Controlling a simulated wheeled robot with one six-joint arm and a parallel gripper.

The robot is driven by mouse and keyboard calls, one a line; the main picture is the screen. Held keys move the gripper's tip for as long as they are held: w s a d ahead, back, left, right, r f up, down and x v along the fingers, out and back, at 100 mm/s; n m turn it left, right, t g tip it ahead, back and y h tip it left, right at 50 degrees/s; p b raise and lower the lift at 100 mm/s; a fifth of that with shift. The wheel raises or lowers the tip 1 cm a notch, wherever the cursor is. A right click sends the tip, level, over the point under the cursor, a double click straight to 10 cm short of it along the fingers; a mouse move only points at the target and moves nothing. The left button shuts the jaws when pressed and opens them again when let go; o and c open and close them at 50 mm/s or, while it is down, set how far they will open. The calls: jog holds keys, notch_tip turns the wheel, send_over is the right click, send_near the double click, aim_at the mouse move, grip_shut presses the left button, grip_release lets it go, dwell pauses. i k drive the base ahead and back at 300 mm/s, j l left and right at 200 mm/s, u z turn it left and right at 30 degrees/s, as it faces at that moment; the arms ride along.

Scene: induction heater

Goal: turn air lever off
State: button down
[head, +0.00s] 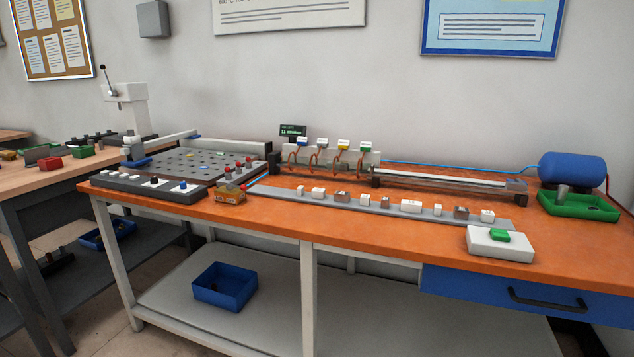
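A blue tank (572,169), which looks like an air tank, lies at the right back of the orange bench (420,235). A thin blue hose (460,165) runs left from it along the wall. A red line (608,183) comes off its right end. I cannot make out an air lever for certain in the head view; it is too small or hidden. A row of copper-coloured coils (318,157) with coloured blocks on top stands at the back middle. My gripper is not in view.
A rail (440,180), a grey strip with small blocks (385,208), a green tray (578,206) and a white box with a green button (482,243) occupy the bench. A perforated plate (170,165) sits left. The front middle is clear.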

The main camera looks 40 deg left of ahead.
aim_at(229, 186)
jog(key=u, duration=1.8)
